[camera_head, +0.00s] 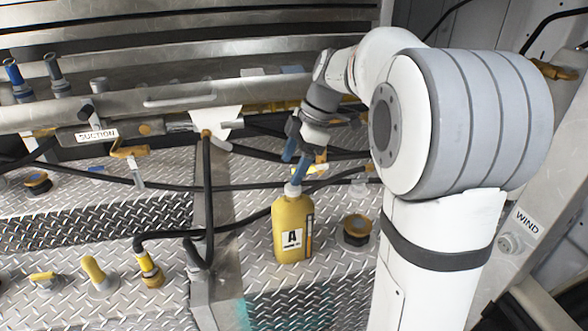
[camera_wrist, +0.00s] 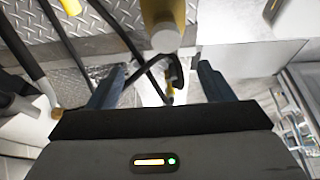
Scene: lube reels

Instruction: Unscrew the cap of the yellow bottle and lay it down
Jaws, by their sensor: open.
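The yellow bottle (camera_head: 292,228) stands upright on the diamond-plate deck in the head view, with a label marked "A" on its front. Its pale cap (camera_head: 292,189) is on top of the neck. My gripper (camera_head: 295,172) is just above the cap, with its blue fingers pointing down. In the wrist view the bottle (camera_wrist: 163,12) is at the top edge, and its round whitish cap (camera_wrist: 165,41) faces the camera. My gripper (camera_wrist: 160,82) is open and empty there, its fingers spread wide, with the cap beyond the fingertips in the picture.
A black-and-yellow fitting (camera_head: 355,231) stands just right of the bottle. A black hose (camera_head: 228,229) runs across the deck to the left, near a yellow-ended hose fitting (camera_head: 150,270). A metal rail (camera_head: 150,107) with a "SUCTION" label is behind. Bare diamond plate (camera_head: 165,212) lies to the left.

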